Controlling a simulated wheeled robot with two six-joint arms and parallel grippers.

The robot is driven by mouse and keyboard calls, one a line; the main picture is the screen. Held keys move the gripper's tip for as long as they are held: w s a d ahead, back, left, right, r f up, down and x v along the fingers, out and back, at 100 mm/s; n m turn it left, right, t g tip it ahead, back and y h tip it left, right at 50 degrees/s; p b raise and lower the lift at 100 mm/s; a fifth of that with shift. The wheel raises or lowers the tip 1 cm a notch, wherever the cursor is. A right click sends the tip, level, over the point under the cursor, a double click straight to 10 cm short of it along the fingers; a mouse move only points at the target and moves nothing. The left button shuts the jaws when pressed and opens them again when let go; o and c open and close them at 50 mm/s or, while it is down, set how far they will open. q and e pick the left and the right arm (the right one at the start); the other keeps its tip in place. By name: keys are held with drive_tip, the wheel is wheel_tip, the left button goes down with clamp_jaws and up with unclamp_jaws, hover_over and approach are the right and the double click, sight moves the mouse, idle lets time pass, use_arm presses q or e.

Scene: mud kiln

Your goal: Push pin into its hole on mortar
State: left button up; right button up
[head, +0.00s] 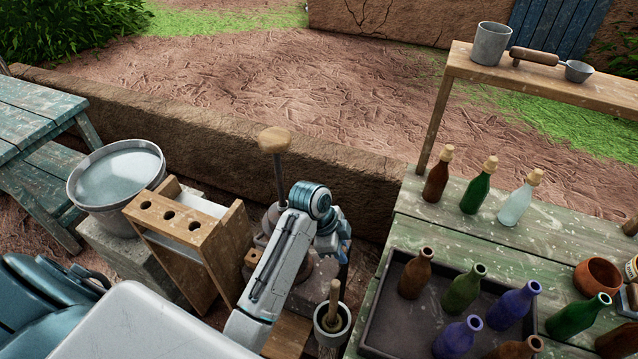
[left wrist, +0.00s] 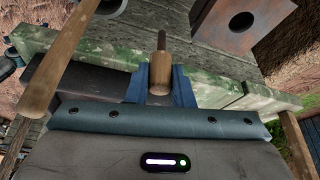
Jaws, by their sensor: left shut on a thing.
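My left gripper (head: 338,246) is in the middle of the head view, reaching past a dark grinding or mortar assembly that my arm partly hides. In the left wrist view its blue fingers (left wrist: 160,84) are shut on a wooden pin (left wrist: 159,72), a light brown cylinder with a thinner, darker end pointing away from the gripper. A reddish-brown block with a round dark hole (left wrist: 241,22) shows at the upper right of that view, apart from the pin. A small wooden block (head: 252,257) sits left of my arm in the head view. I cannot tell which part is the mortar.
A mallet-like wooden knob (head: 274,140) stands on a post behind my arm. A pot with a pestle (head: 332,320) is in front of my gripper. A wooden rack with holes (head: 170,217) is at left; a tray with bottles (head: 372,335) lies on the green table at right.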

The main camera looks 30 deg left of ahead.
use_arm(q)
drive_tip(key=w+a+r+n+t+y+p, duration=0.1)
drive_tip(key=a+r+n+p, duration=0.3)
drive_tip(key=r+n, duration=0.2)
drive_tip(key=w+a+r+n+t+y+p, duration=0.1)
drive_tip(key=a+r+n+p, duration=0.3)
drive_tip(key=r, duration=0.4)
drive_tip(key=shift+r+n+t+y+p, duration=0.4)
drive_tip(key=shift+n+t+y+p, duration=0.25)
drive_tip(key=shift+n, duration=0.45)
drive_tip(key=shift+f, duration=0.15)
drive_tip(key=shift+f+b, duration=1.1)
drive_tip(key=shift+f, duration=1.65)
